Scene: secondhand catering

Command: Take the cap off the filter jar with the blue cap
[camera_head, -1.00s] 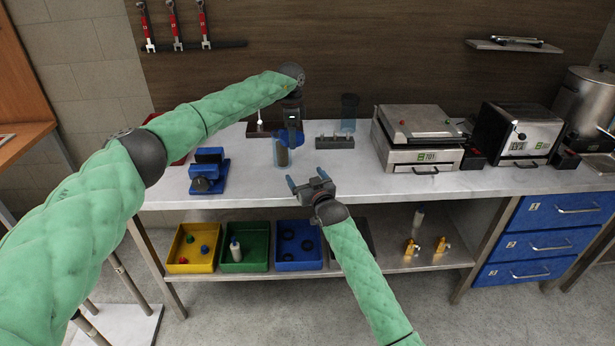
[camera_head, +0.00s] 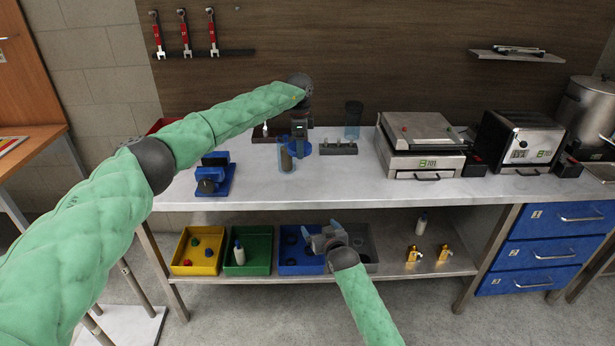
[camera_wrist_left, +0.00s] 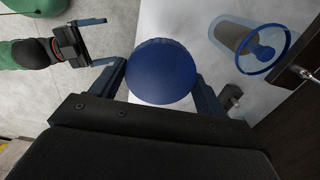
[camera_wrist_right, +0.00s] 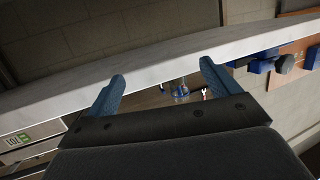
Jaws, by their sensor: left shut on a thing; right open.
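The blue cap (camera_head: 301,149) is in my left gripper (camera_head: 299,143), above the worktop. In the left wrist view the round blue cap (camera_wrist_left: 161,72) sits between the fingers of my left gripper (camera_wrist_left: 160,78). The clear filter jar (camera_head: 286,160) stands upright on the worktop, just left of the cap. In the left wrist view the jar (camera_wrist_left: 232,52) is apart from the cap, its blue-rimmed mouth is uncovered, and a brown filter with a blue knob shows inside. My right gripper (camera_head: 322,230) is open and empty, low at the counter's front, by the lower shelf.
A blue fixture (camera_head: 213,180) stands left on the worktop (camera_head: 420,190). A grey block (camera_head: 338,148) and another clear jar (camera_head: 353,115) stand behind right. A press (camera_head: 420,145) is further right. Yellow, green and blue trays (camera_head: 300,269) sit on the lower shelf.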

